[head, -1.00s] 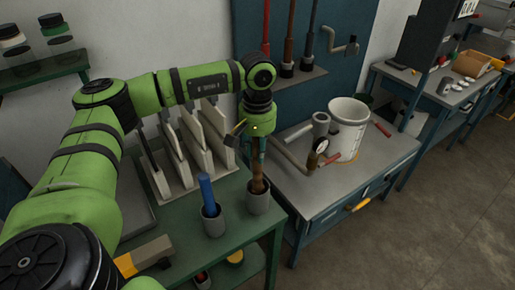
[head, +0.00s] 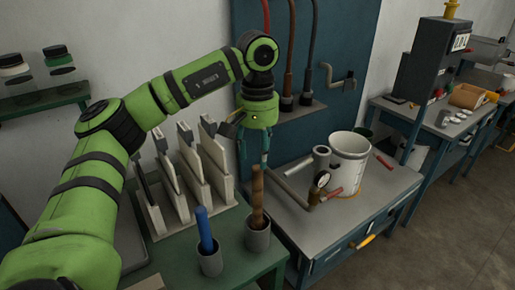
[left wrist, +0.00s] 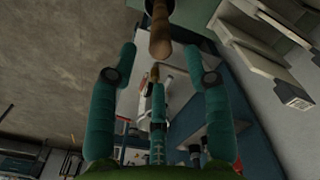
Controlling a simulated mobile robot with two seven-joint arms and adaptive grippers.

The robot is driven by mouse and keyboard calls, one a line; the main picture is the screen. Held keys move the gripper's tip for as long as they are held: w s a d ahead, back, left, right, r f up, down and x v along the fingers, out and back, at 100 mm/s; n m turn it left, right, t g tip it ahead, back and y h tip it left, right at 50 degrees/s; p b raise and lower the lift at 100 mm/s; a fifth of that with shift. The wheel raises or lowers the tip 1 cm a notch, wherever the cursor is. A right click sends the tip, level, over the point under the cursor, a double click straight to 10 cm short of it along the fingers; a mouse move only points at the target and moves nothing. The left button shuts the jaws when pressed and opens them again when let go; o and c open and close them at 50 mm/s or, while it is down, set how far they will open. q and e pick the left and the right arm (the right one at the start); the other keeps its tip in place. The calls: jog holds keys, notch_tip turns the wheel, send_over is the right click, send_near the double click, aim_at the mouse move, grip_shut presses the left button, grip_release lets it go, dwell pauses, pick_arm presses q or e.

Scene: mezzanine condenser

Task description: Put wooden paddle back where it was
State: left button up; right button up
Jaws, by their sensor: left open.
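The wooden paddle (head: 257,192) stands upright in a grey cup (head: 258,235) on the green table; only its brown upper part shows, and its lower end is hidden inside the cup. Its brown handle (left wrist: 160,38) also appears at the top of the left wrist view. My left gripper (head: 251,160), with teal fingers, is open and empty just above and behind the paddle's top, apart from it. In the left wrist view its spread fingers (left wrist: 158,62) hold nothing. My right gripper is not in view.
A second cup (head: 209,260) holds a blue-handled tool (head: 204,228). Upright pale boards stand in a rack (head: 190,212) behind. A white bucket (head: 348,165), a pipe and a gauge (head: 320,182) occupy the grey workbench (head: 300,232) to the right.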

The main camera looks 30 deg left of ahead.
pick_arm(q)
jog(key=shift+r, duration=1.35)
